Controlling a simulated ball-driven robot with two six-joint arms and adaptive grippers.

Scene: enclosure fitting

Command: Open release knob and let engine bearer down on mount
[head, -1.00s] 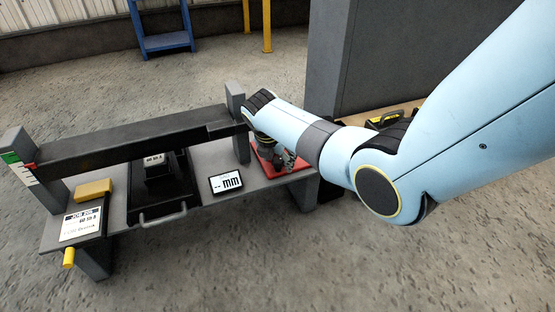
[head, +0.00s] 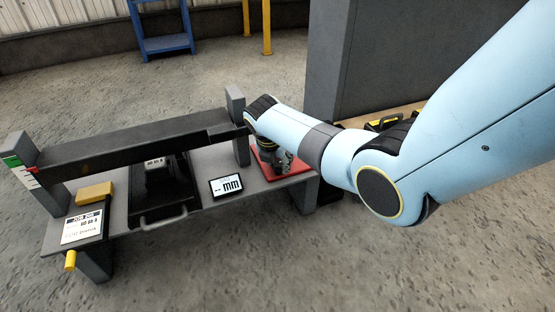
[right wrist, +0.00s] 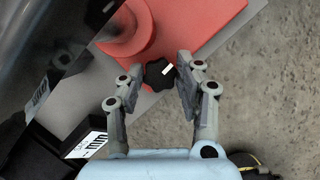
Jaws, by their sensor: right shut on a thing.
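The engine bearer (head: 130,143) is a long dark beam running between two grey posts. The mount (head: 158,177) is a black block marked "60 Sh A" in a black tray under the beam; whether they touch is unclear. The release knob (right wrist: 156,74) is black and lobed with a white mark, beside a red jack body (right wrist: 128,30) in the right wrist view. My right gripper (right wrist: 161,77) has its fingers on both sides of the knob, shut on it. In the head view my right gripper (head: 282,160) is low over the red jack base (head: 294,169). My left gripper is not shown.
A grey bench (head: 210,157) carries a display reading "-- mm" (head: 226,185), a job card (head: 82,226) and a yellow block (head: 94,192). A scale with a red pointer (head: 29,169) stands at the left post. A dark grey cabinet (head: 385,60) stands behind my right arm.

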